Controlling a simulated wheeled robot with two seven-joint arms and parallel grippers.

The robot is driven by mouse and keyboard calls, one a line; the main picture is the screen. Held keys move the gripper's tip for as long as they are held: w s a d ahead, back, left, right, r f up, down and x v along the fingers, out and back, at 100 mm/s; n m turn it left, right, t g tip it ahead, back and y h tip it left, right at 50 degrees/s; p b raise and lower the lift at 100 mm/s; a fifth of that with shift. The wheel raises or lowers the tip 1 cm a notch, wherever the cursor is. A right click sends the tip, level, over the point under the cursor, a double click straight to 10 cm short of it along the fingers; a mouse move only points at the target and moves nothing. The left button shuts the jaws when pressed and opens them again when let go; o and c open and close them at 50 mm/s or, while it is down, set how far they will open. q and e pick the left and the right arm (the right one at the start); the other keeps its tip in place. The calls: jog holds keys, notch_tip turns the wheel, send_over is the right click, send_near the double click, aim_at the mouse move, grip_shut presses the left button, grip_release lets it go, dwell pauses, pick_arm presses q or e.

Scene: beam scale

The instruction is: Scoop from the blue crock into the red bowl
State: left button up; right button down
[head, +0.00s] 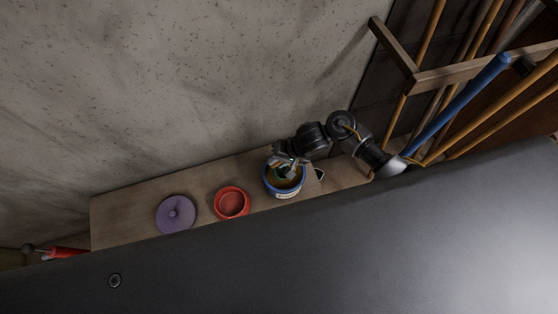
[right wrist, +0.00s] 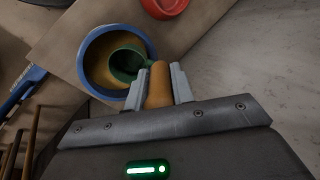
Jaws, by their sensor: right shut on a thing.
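The blue crock (head: 270,190) stands near the right end of the wooden shelf, with tan-orange contents; it also shows in the right wrist view (right wrist: 74,56). The red bowl (head: 232,204) sits left of it and shows at the top edge of the right wrist view (right wrist: 165,6). Its inside looks empty. My right gripper (head: 284,163) is over the crock, shut on the tan handle of a green scoop (right wrist: 126,62). The scoop's cup lies within the crock's rim in the right wrist view; I cannot tell how deep it sits. My left gripper is not in view.
A round purple lid (head: 176,213) with a knob lies left of the bowl. A speckled wall (head: 180,90) rises behind the shelf. A wooden rack with long poles (head: 460,85) stands at right. A red-handled object (head: 66,253) lies at far left.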

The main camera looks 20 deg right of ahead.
aim_at(278, 171)
notch_tip(278, 171, down, 3)
jog(key=shift+r+b, duration=0.2)
jog(key=shift+b, duration=0.9)
jog(key=shift+f+b, duration=0.9)
jog(key=shift+f, duration=0.95)
jog(key=shift+s+f, duration=0.2)
jog(key=shift+f, duration=0.05)
